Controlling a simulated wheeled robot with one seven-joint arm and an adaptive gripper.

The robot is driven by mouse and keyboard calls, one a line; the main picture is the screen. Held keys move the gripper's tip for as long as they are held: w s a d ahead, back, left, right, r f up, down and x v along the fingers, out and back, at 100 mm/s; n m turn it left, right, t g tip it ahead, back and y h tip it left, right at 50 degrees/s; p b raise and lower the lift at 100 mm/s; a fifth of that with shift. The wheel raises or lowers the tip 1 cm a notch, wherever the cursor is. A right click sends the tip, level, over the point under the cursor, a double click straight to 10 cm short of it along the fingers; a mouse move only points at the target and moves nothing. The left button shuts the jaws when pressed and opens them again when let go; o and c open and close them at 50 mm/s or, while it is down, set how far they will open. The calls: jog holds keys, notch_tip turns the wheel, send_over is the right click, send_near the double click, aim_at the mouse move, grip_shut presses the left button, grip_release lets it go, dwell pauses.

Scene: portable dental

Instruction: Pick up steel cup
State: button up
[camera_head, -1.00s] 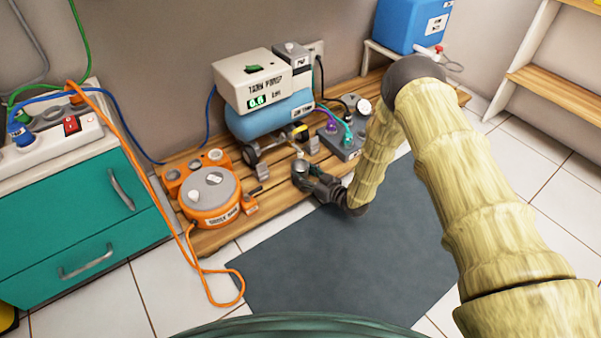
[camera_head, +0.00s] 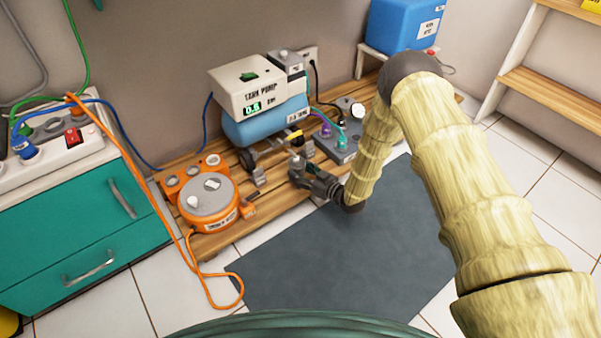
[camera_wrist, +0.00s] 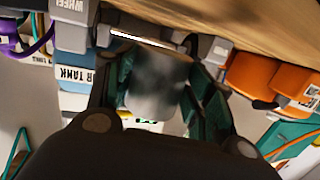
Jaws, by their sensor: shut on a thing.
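The steel cup (camera_wrist: 158,85) is a grey metal cylinder in the middle of the wrist view, with a bright rim along its upper edge. My gripper (camera_wrist: 155,95) is shut on it, with a dark green finger on each side of the cup. In the head view my gripper (camera_head: 298,170) is low over the front of the wooden platform, in front of the blue tank. The cup is very small there and mostly hidden by the gripper. I cannot tell whether it touches the boards.
The wooden platform (camera_head: 262,208) carries an orange reel (camera_head: 208,205) on the left, a blue tank (camera_head: 262,125) with a white pump box (camera_head: 258,88), and a grey gauge box (camera_head: 340,143). An orange cable (camera_head: 205,282) trails over the floor. The dark mat (camera_head: 330,255) is clear.

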jog(key=f+p+v, duration=0.2)
jog(key=p+v, duration=0.4)
jog(key=v, duration=1.1)
jog(key=shift+s+d+f+p, duration=0.2)
jog(key=shift+d+f+p, duration=0.05)
jog(key=shift+f+p, duration=0.15)
jog(key=shift+r, duration=0.1)
dwell(1.5)
